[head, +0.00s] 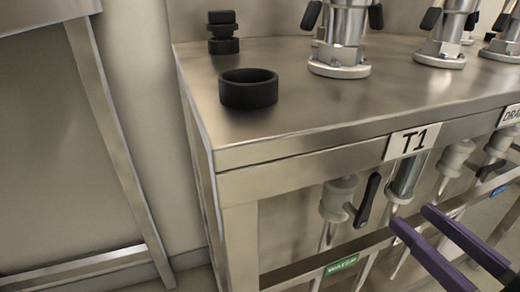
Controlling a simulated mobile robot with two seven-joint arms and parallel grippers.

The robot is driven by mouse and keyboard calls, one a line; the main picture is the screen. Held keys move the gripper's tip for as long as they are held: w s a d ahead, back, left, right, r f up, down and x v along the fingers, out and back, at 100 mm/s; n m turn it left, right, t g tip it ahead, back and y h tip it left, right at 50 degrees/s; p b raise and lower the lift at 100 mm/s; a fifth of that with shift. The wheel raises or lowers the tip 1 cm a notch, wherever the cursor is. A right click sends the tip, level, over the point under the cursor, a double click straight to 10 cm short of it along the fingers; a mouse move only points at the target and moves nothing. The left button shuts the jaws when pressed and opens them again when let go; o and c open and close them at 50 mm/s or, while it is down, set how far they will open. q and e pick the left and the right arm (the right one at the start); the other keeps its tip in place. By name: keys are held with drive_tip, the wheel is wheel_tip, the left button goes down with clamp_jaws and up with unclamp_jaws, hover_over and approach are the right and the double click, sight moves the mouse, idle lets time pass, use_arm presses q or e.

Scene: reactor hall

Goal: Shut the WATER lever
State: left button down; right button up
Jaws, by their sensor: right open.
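The WATER lever (367,201) is a black handle on a pale grey valve (337,200) under the front edge of the steel bench. It stands nearly upright, tilted slightly, on the right of the valve body. A green WATER label (341,265) is on the rail below it. My right gripper (411,217) comes in from the lower right, with two purple fingers spread apart and nothing between them. Its tips are to the right of the lever and look apart from it; the depth gap is hard to judge. My left gripper is out of view.
The steel bench top (300,112) carries a black ring (248,88), a black stacked part (223,32) and metal fittings (340,45). A T1 sign (411,142) is on its front edge. More valves (454,158) hang to the right. A steel frame stands at left.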

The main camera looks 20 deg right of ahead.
sight(376, 183)
drive_tip(key=w+b, duration=0.1)
drive_tip(key=w, duration=0.5)
drive_tip(key=w+b, duration=0.1)
drive_tip(key=w, duration=0.2)
drive_tip(key=shift+w+a+b, duration=0.15)
drive_tip(key=shift+a+b, duration=0.15)
drive_tip(key=shift+b, duration=0.05)
clamp_jaws()
idle(1.0)
